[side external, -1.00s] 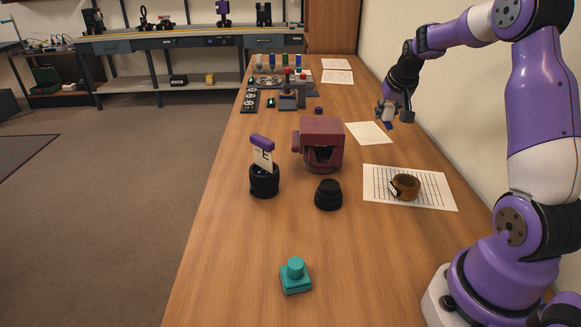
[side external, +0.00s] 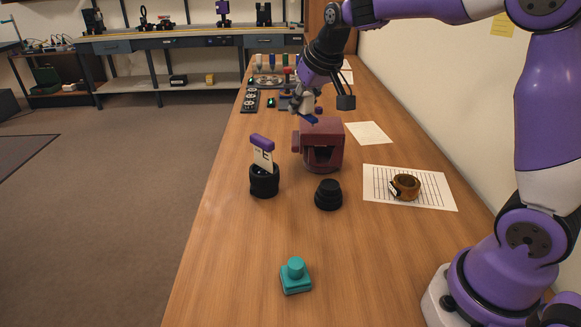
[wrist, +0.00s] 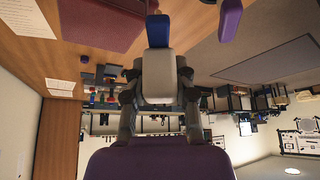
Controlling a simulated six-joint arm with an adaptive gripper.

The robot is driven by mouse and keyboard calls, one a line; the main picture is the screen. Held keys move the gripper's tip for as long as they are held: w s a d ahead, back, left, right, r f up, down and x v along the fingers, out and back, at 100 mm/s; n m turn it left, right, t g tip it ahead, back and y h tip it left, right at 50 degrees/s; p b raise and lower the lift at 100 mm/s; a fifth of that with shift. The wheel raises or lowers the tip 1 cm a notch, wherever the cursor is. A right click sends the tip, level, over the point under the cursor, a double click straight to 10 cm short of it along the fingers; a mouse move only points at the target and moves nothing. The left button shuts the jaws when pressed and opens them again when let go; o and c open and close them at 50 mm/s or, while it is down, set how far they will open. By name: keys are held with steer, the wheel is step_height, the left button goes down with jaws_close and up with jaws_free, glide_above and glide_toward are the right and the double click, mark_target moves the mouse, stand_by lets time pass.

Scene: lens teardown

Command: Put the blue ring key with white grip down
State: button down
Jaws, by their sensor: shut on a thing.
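My gripper (side external: 302,104) is shut on the blue ring key with white grip (wrist: 158,72). In the wrist view the white grip sits between the fingers, and the blue end (wrist: 158,30) points away from the gripper. In the side view the key's blue end (side external: 309,120) hangs tilted, in the air, at the back of the dark red block-shaped fixture (side external: 322,140). I cannot tell how far it is above the fixture. The fixture also shows in the wrist view (wrist: 92,22).
A black cup (side external: 264,183) holds a purple-topped card marked E (side external: 263,152). A black stepped cylinder (side external: 328,195), a teal block (side external: 296,280) and a brown ring (side external: 406,186) on a gridded sheet (side external: 435,190) stand nearer. The front left of the wooden bench (side external: 230,250) is clear.

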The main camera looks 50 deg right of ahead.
steer(key=s+a+n+y, duration=0.2)
steer(key=s+a+n, duration=0.1)
steer(key=a, duration=0.8)
steer(key=s+a+n+y, duration=0.1)
steer(key=s+a+n, duration=0.15)
steer(key=a, duration=0.85)
steer(key=s+a+n+g+y, duration=0.25)
steer(key=s+a+n, duration=0.45)
steer(key=s+a, duration=0.75)
steer(key=shift+m+t, duration=0.25)
steer(key=shift+t, duration=0.2)
steer(key=w+d+f, duration=0.1)
steer(key=w+f, duration=0.2)
steer(key=f, duration=0.1)
steer(key=w+d+f, duration=0.2)
steer(key=w+f, duration=0.2)
steer(key=w+d+f, duration=0.2)
steer(key=w+f, duration=0.1)
steer(key=f, duration=0.1)
steer(key=shift+w+d+f, duration=0.15)
steer(key=shift+w+d, duration=0.05)
steer(key=shift+w, duration=0.05)
steer(key=shift+w+d+f, duration=0.1)
steer(key=shift+w+f, duration=0.05)
steer(key=shift+f, duration=1.9)
steer(key=shift+f, duration=0.1)
